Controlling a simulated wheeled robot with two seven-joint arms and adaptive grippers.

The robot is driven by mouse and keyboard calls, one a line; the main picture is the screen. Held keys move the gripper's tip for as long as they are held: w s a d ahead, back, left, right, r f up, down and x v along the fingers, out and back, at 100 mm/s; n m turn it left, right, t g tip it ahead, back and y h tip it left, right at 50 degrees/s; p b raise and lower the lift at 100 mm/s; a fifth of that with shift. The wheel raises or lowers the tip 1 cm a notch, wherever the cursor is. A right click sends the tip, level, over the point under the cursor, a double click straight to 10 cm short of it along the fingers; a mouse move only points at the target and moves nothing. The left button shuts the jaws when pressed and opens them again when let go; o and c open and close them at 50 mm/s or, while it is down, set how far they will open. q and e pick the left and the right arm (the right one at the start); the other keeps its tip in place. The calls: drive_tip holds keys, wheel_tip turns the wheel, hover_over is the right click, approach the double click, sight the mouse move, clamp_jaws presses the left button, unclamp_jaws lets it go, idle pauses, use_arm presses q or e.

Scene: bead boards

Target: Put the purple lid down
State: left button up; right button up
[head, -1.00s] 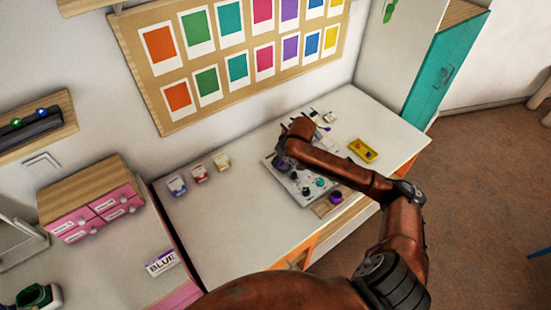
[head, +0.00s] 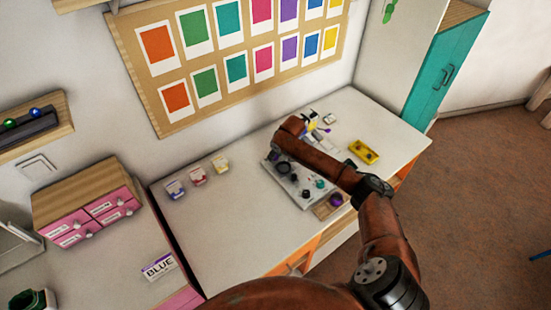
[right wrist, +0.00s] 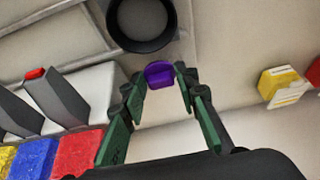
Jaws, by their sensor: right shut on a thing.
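The purple lid (right wrist: 159,74) is between the fingertips of my right gripper (right wrist: 160,75) in the right wrist view. The green fingers are shut on it from both sides. Just beyond it is a dark round ring-shaped thing (right wrist: 142,28) on a grey surface. In the head view my right arm reaches over the grey board (head: 301,198) on the white table and hides most of the gripper. I cannot tell there whether the lid touches anything. My left gripper is not in view.
A purple round thing (head: 335,200) sits on a wooden piece at the board's front. A yellow tray (head: 364,152) lies to the right. Small boxes (head: 198,176) stand along the wall. The white table (head: 215,220) is clear at front left.

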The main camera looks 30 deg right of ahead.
drive_tip(key=shift+f, duration=0.85)
drive_tip(key=shift+c, duration=0.2)
drive_tip(key=o, duration=0.6)
drive_tip(key=shift+f, duration=0.1)
drive_tip(key=shift+o, duration=0.2)
drive_tip(key=p+v, duration=0.1)
drive_tip(key=v, duration=1.1)
drive_tip(key=shift+r+p, duration=0.25)
drive_tip(key=shift+p, duration=0.05)
